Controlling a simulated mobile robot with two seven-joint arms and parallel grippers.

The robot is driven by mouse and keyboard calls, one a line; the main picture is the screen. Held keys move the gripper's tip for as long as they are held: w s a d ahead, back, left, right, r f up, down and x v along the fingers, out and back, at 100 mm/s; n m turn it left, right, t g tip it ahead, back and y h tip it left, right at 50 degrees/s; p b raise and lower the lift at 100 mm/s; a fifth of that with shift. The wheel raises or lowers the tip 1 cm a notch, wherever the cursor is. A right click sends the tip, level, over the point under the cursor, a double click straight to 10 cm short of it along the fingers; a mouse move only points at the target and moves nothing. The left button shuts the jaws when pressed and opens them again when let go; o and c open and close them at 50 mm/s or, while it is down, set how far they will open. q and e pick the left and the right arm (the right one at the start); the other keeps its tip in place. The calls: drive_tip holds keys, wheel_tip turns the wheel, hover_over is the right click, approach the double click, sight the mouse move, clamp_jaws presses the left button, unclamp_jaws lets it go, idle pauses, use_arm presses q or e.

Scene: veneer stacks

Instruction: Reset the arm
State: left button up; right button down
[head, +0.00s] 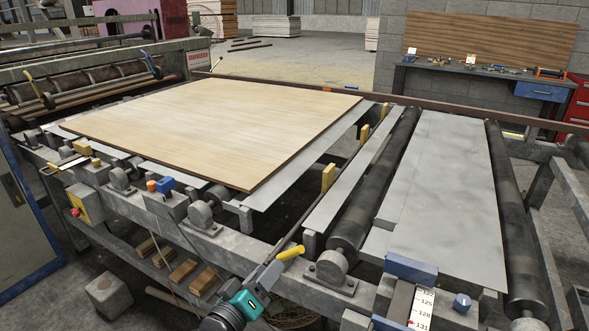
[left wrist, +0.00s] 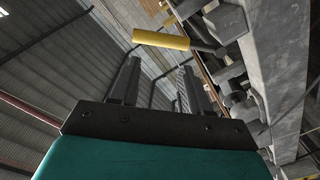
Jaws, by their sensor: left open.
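My left gripper (head: 272,268), with a teal body and dark fingers, is at the bottom centre of the head view, in front of the roller machine's near rail. In the left wrist view its two fingers (left wrist: 157,82) stand apart with nothing between them. A yellow handle (head: 291,252) shows close to the fingertips in the head view. The yellow handle (left wrist: 160,40) also shows past the fingertips in the left wrist view; I cannot tell whether they touch. My right gripper is not in view.
A large veneer sheet (head: 215,125) lies on the machine bed at left. Dark rollers (head: 378,185) and a grey metal plate (head: 445,190) are at right. The metal near rail (head: 240,250) runs close beside my left gripper. A workbench (head: 480,75) stands at the back right.

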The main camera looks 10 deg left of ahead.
use_arm(q)
drive_tip(key=s+a+f+m+g+y, duration=0.2)
drive_tip(key=s+f, duration=0.4)
drive_tip(key=s, duration=0.4)
drive_tip(key=s+a+f+m+g+y, duration=0.1)
drive_tip(key=s+f+m+g, duration=0.3)
drive_tip(key=s, duration=0.6)
wheel_tip(320, 180, down, 2)
drive_tip(key=shift+a+f+m+y, duration=0.1)
drive_tip(key=shift+a+m+y, duration=0.35)
drive_tip(key=shift+m, duration=0.35)
drive_tip(key=shift+d, duration=0.1)
